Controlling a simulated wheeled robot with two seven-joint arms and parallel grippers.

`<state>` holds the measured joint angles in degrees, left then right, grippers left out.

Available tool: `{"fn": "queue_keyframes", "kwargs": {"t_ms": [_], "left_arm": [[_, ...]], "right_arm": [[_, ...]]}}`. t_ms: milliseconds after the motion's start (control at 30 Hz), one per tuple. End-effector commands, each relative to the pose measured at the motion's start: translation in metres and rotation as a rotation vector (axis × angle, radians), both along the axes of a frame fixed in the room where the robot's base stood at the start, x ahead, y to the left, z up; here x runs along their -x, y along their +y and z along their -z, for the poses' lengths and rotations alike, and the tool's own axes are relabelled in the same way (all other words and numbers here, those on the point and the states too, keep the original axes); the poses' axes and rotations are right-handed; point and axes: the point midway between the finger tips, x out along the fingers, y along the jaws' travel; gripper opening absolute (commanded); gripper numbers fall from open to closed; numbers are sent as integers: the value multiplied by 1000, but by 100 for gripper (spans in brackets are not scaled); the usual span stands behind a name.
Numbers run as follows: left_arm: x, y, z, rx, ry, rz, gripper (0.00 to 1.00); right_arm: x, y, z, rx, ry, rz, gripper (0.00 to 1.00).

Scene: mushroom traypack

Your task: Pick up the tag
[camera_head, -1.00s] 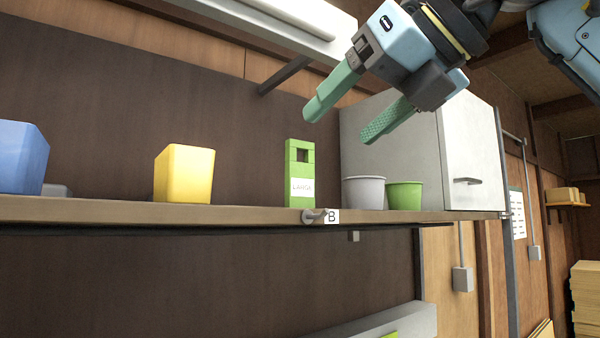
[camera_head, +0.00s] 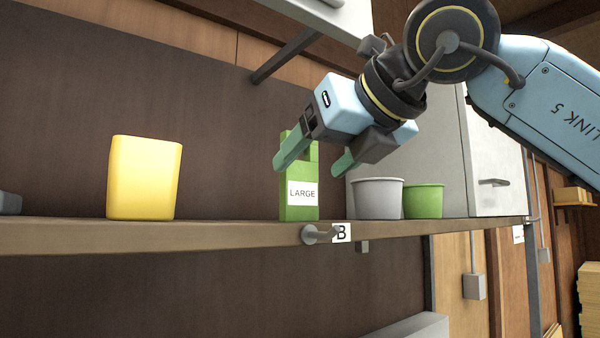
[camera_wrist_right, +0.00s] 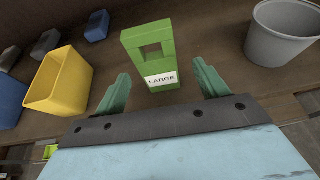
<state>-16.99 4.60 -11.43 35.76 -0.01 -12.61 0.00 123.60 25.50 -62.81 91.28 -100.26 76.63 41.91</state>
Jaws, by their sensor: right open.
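The green tag (camera_head: 299,208) stands upright on the shelf, with a white label reading LARGE and a square hole near its top. In the right wrist view the tag (camera_wrist_right: 150,52) stands ahead of and between the fingers. My right gripper (camera_head: 312,165) is open and empty, in front of the tag's upper part in the head view and covering some of it. In the right wrist view the open gripper (camera_wrist_right: 162,88) shows one green finger on each side, apart from the tag. My left gripper is not in view.
On the shelf (camera_head: 200,236), a yellow bin (camera_head: 144,178) stands left of the tag. A grey pot (camera_head: 377,198) and a green pot (camera_head: 423,201) stand close on its right, by a white cabinet (camera_head: 495,150). A hook with a B sign (camera_head: 341,232) is on the shelf edge.

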Motion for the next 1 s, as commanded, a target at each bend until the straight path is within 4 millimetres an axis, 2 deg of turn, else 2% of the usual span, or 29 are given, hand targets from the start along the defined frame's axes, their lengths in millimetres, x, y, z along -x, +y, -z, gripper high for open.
{"fn": "queue_keyframes", "kwargs": {"t_ms": [33, 100, 300, 567, 900, 967, 1000], "left_arm": [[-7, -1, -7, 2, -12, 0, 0], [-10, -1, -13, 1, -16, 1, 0], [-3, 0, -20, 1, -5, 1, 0], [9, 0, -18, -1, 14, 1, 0], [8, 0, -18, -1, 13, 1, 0], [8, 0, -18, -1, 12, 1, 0], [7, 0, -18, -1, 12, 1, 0]], "right_arm": [[-5, 5, 3, 4, 3, -1, 73], [-12, 12, 8, 4, 3, -1, 73], [-29, 24, 17, 1, 2, -1, 73], [-31, 25, 20, 1, 2, 0, 73], [-31, 25, 20, 1, 2, -1, 28], [-31, 25, 19, 0, 1, -1, 21], [-31, 25, 19, 0, 1, -1, 21]]}}
